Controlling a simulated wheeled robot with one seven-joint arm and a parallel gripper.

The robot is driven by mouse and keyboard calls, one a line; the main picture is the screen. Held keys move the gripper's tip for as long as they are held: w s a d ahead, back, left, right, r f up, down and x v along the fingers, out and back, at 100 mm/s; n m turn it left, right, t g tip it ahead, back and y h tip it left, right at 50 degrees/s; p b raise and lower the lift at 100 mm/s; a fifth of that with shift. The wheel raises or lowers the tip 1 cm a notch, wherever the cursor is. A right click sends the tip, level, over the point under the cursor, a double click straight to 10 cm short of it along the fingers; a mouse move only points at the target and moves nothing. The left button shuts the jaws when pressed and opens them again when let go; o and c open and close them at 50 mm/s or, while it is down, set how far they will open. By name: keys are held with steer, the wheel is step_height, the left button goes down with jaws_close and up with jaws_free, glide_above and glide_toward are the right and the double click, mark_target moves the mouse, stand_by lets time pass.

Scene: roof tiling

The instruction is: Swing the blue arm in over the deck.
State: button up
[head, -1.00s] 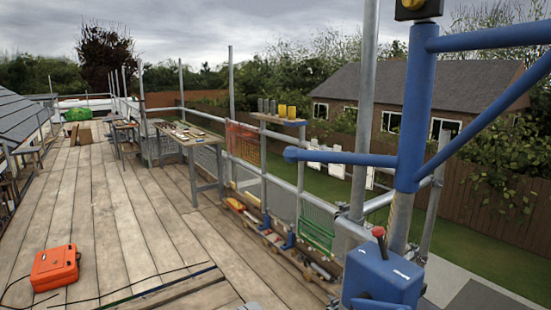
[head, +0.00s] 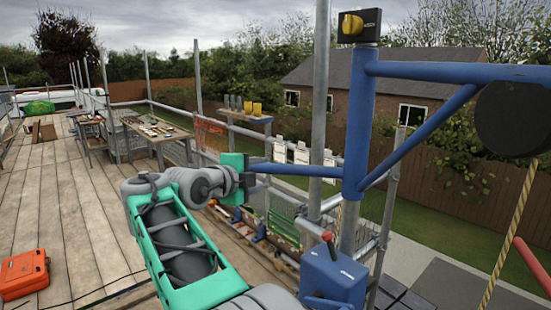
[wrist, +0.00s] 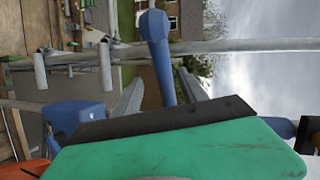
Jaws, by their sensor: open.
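The blue arm (head: 450,71) is a tube frame on an upright blue sleeve (head: 358,125), pointing right, out past the deck edge. A blue handle bar (head: 300,170) reaches left from the sleeve; its rounded end (wrist: 153,25) shows in the wrist view. My gripper (head: 246,178) is open around the height of the bar's left end. In the wrist view one green finger with a dark pad (wrist: 150,122) lies beside the bar and hides part of it. I cannot tell whether they touch. The plank deck (head: 50,195) is at left.
A blue winch box (head: 333,277) with a red-knobbed lever sits below the sleeve. A steel pole (head: 320,100) stands close behind the bar. A dark drum (head: 514,118) and rope (head: 508,225) hang at right. An orange case (head: 24,273) lies on the deck.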

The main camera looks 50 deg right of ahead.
mark_target(273, 170)
steer(key=shift+m, duration=0.3)
steer(key=p+x, duration=0.1)
steer(key=x, duration=0.1)
steer(key=p+x, duration=0.1)
steer(key=x, duration=0.2)
steer(key=r+p+x, duration=0.1)
steer(key=x, duration=0.1)
steer(key=shift+s+d+f, duration=0.1)
steer(key=shift+s+d, duration=0.2)
steer(key=shift+d, duration=0.15)
steer(key=shift+d+f, duration=0.15)
steer(key=shift+c, duration=0.5)
jaws_close()
